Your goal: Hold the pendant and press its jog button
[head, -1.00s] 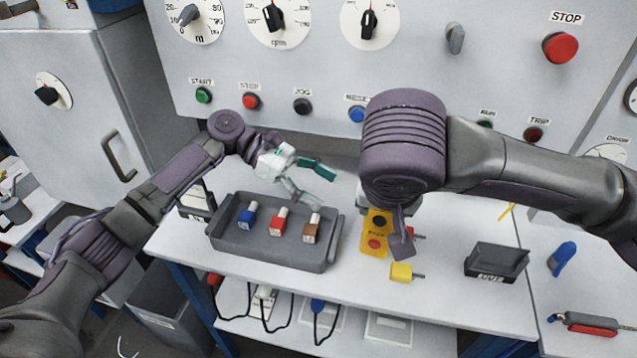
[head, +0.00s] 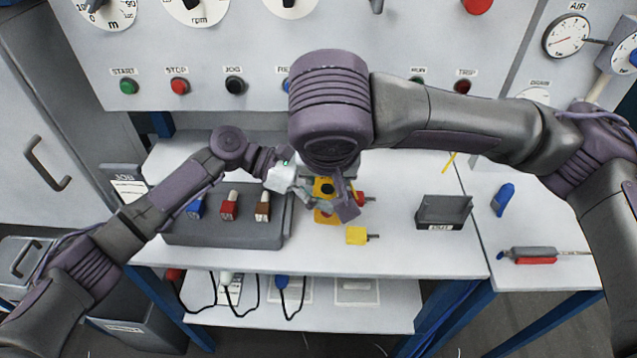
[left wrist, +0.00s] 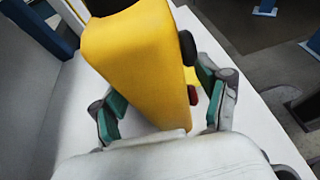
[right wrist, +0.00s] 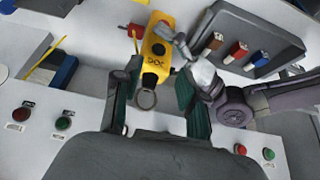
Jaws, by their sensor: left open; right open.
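The yellow pendant (head: 323,187) lies on the white bench, partly hidden by my grippers. In the right wrist view the pendant (right wrist: 155,62) shows a black button labelled JOG, a red button and a metal ring at its near end. My left gripper (left wrist: 160,100) is open, with its fingers on either side of the pendant (left wrist: 140,55); contact cannot be told. My right gripper (right wrist: 156,92) is open above the ring end, its fingers spread apart with the ring showing between them. In the head view my right gripper is mostly hidden behind its own arm.
A yellow block (head: 356,236) lies in front and a black OUT bin (head: 443,211) to the right. The control panel (head: 330,95) rises behind. Bare bench lies between block and bin.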

